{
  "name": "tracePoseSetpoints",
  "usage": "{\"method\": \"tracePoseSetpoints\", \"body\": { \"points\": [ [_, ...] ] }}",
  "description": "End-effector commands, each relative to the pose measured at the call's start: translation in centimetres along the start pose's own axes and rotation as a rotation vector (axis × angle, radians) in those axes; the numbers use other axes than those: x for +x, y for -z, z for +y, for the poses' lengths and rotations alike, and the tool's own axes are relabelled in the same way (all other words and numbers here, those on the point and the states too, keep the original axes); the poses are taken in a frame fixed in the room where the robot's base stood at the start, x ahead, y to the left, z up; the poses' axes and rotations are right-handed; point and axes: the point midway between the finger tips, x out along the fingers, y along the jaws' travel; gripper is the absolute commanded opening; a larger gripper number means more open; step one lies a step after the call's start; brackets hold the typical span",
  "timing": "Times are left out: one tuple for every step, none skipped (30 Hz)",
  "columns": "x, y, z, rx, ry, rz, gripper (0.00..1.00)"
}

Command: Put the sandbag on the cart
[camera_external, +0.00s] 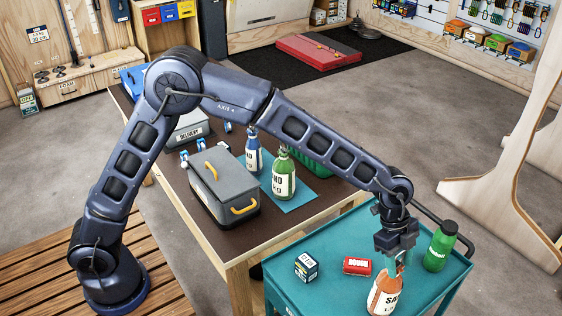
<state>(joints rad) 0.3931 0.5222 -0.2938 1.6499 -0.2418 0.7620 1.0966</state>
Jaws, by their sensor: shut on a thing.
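An orange sandbag (384,293) with a white label hangs or stands at the front of the teal cart (335,262). My gripper (398,262) points down and is shut on the top of this sandbag. The sandbag's body is tilted slightly. It overlaps the cart top in the picture, and I cannot tell whether its base touches the surface. A blue sandbag (254,154) and a green sandbag (283,178) stand upright on a teal mat on the brown table (290,222).
On the cart are a small dark-blue box (306,266), a red item (357,266) and a green bottle (440,246) at the right. A grey lidded box (222,188) with yellow handles stands on the table. A curved wooden panel (500,180) stands at the right.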

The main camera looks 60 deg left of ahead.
Motion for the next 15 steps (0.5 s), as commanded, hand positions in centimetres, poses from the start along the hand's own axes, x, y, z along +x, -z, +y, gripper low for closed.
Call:
{"method": "tracePoseSetpoints", "body": {
  "points": [
    [-0.08, 0.1, -0.05, 0.001, 0.002, 0.002, 0.0],
    [-0.02, 0.07, -0.05, 0.001, 0.002, 0.002, 0.0],
    [0.15, -0.06, 0.01, 0.0, 0.0, 0.0, 0.49],
    [0.14, -0.05, 0.01, 0.0, 0.0, 0.0, 0.55],
    [0.14, -0.05, 0.01, 0.0, 0.0, 0.0, 0.61],
    [0.13, -0.05, 0.01, 0.0, 0.0, 0.0, 0.65],
    [0.13, -0.05, 0.0, 0.0, 0.0, 0.0, 0.65],
    [0.13, -0.05, 0.0, 0.0, 0.0, 0.0, 0.65],
    [0.13, -0.05, 0.0, 0.0, 0.0, 0.0, 0.65],
    [0.13, -0.04, 0.0, 0.0, 0.0, 0.0, 0.65],
    [0.13, -0.04, 0.0, 0.0, 0.0, 0.0, 0.65],
    [0.13, -0.05, 0.0, 0.0, 0.0, 0.0, 0.65],
    [0.12, -0.04, 0.0, 0.0, 0.0, 0.0, 0.65],
    [0.09, -0.03, 0.0, 0.0, 0.0, 0.0, 0.65],
    [-0.01, 0.02, 0.0, 0.0, 0.0, 0.0, 0.65]
  ]
}}
